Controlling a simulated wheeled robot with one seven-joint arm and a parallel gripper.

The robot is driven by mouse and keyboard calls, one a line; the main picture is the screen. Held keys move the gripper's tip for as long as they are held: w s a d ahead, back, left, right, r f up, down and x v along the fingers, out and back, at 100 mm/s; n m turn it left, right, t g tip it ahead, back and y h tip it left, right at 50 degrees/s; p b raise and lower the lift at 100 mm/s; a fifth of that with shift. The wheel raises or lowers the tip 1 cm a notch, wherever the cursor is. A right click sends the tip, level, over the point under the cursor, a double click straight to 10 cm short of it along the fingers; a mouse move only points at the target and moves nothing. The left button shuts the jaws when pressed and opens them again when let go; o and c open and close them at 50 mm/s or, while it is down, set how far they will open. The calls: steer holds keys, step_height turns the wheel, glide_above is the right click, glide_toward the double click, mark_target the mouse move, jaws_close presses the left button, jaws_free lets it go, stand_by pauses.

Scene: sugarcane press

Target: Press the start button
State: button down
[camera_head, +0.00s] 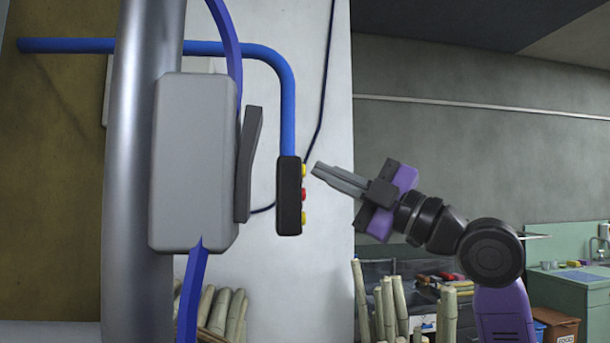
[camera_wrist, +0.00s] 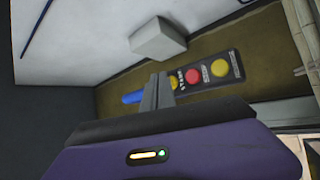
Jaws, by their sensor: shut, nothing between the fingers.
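A black button box (camera_head: 288,212) hangs on the end of a blue pipe. On its right side are a yellow top button (camera_head: 303,171), a red middle button (camera_head: 303,195) and a yellow bottom button (camera_head: 303,217). My gripper (camera_head: 316,169) is shut and empty, its tips just right of the top button, with a small gap seen. In the wrist view the box (camera_wrist: 237,66) shows a red button (camera_wrist: 192,76) and a yellow button (camera_wrist: 219,69). My fingers (camera_wrist: 158,84) partly cover the box's near end and another yellow button. The lettering is too small to read surely.
A grey box with a dark lever (camera_head: 248,165) stands left of the button box, beside a metal post (camera_head: 143,200). The blue pipe (camera_head: 288,110) runs above. Cane stalks (camera_head: 390,305) stand below my arm. A green counter (camera_head: 560,285) is at far right.

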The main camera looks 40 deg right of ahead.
steer(key=shift+s+d, duration=0.2)
steer(key=shift+d, duration=0.05)
steer(key=s+d, duration=0.1)
steer(key=s+d+b, duration=0.1)
steer(key=d+b, duration=0.1)
steer(key=d, duration=0.1)
steer(key=shift+s+d, duration=0.1)
steer(key=shift+s, duration=0.3)
stand_by(0.9)
